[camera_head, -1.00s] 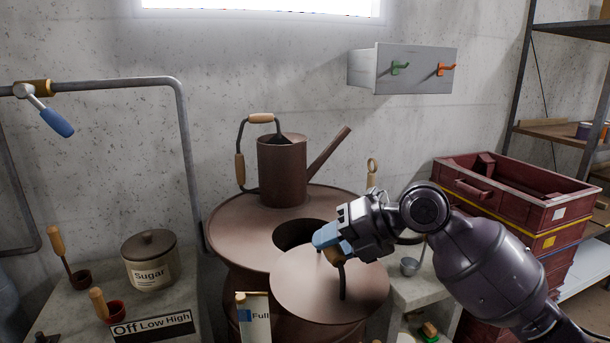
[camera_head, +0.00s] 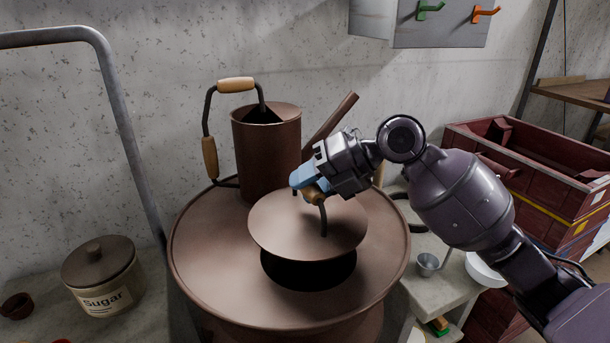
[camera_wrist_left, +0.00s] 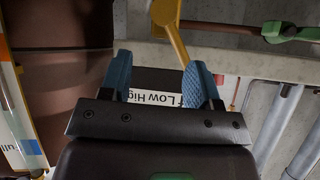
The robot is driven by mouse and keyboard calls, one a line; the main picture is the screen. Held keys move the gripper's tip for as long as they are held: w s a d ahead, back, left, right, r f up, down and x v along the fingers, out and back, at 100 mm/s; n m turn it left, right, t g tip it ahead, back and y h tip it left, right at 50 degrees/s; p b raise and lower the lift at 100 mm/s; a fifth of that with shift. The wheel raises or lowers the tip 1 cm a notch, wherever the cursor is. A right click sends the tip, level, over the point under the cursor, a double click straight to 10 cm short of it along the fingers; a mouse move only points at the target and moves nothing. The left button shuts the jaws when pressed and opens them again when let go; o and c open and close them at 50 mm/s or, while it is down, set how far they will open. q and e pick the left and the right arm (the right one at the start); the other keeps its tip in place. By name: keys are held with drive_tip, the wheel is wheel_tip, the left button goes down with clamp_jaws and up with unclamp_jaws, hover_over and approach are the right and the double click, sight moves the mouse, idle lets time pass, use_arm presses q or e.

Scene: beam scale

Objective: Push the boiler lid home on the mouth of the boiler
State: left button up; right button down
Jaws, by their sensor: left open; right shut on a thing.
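The boiler (camera_head: 205,265) is a wide brown metal drum with a round dark mouth (camera_head: 310,273) in its top. My right gripper (camera_head: 308,189) is shut on the handle of the brown round boiler lid (camera_head: 285,236). In the head view the lid covers the far part of the mouth, and the near part shows dark below its near edge. The lid looks raised above the boiler top; the exact gap cannot be told. My left gripper (camera_wrist_left: 158,75) is open and empty in the left wrist view, out of sight in the head view.
A brown watering can (camera_head: 266,155) with wood-gripped handles stands on the boiler behind the lid. A sugar pot (camera_head: 103,274) is at left, a small metal cup (camera_head: 427,264) and red crates (camera_head: 520,165) at right. A Low High sign (camera_wrist_left: 160,98) shows beyond my left fingers.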

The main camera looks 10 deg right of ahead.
sight(306, 214)
drive_tip(key=shift+s+r, duration=0.15)
drive_tip(key=shift+s, duration=0.1)
use_arm(q)
drive_tip(key=shift+s+f, duration=0.15)
drive_tip(key=shift+s, duration=0.25)
drive_tip(key=shift+w+f, duration=0.1)
drive_tip(key=shift+f, duration=0.05)
use_arm(e)
drive_tip(key=shift+f+b, duration=0.5)
drive_tip(key=shift+f, duration=0.1)
drive_tip(key=shift+w+f+b, duration=0.1)
drive_tip(key=shift+f+b, duration=0.9)
drive_tip(key=shift+f, duration=0.6)
drive_tip(key=shift+f+b, duration=0.4)
drive_tip(key=shift+f, duration=0.3)
drive_tip(key=shift+r, duration=0.1)
use_arm(q)
drive_tip(key=f, duration=0.3)
drive_tip(key=shift+w+d, duration=0.1)
drive_tip(key=shift+w, duration=0.1)
drive_tip(key=shift+f, duration=0.1)
